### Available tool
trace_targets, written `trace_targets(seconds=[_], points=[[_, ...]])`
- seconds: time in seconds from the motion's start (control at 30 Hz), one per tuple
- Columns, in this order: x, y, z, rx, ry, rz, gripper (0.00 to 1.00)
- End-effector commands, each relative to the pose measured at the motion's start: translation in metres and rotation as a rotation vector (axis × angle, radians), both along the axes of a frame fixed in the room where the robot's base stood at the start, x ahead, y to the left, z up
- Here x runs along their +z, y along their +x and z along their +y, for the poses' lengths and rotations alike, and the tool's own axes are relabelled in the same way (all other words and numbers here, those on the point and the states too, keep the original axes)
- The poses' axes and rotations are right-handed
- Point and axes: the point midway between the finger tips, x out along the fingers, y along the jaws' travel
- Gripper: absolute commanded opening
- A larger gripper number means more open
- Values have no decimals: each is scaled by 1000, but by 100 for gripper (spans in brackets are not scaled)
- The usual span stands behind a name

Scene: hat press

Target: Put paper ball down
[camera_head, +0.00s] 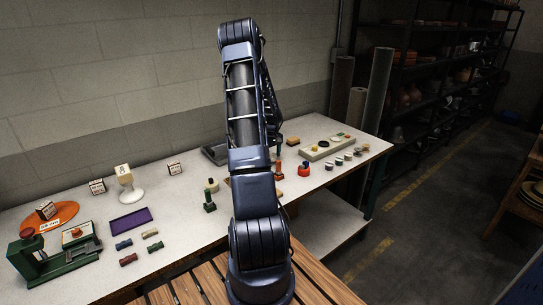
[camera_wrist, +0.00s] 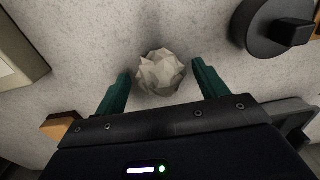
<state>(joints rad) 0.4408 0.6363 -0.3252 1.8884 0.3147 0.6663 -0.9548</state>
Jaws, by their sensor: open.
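In the wrist view a crumpled off-white paper ball (camera_wrist: 160,73) rests on the speckled pale tabletop (camera_wrist: 110,45). My gripper (camera_wrist: 160,80) is open. Its two green fingers stand on either side of the ball, with a visible gap on the left and on the right. In the head view my arm rises in the middle and covers part of the table (camera_head: 170,255). The ball and my gripper are hidden there.
In the wrist view a dark round thing with a knob (camera_wrist: 278,28) stands close at upper right. A pale block (camera_wrist: 20,55) is at left and an orange-brown piece (camera_wrist: 62,125) at lower left. In the head view a long pale tray (camera_head: 322,149) lies at the table's right.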

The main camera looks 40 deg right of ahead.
Motion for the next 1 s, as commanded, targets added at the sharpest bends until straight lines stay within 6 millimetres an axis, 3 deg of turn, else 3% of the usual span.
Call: trace_targets(seconds=[0.17,0.6,0.87,1.0], points=[[20,1,0,-1,-2,-4,72],[100,1,0,1,-2,-3,72],[121,0,1,0,0,-2,72],[139,1,18,-1,1,-18,72]])
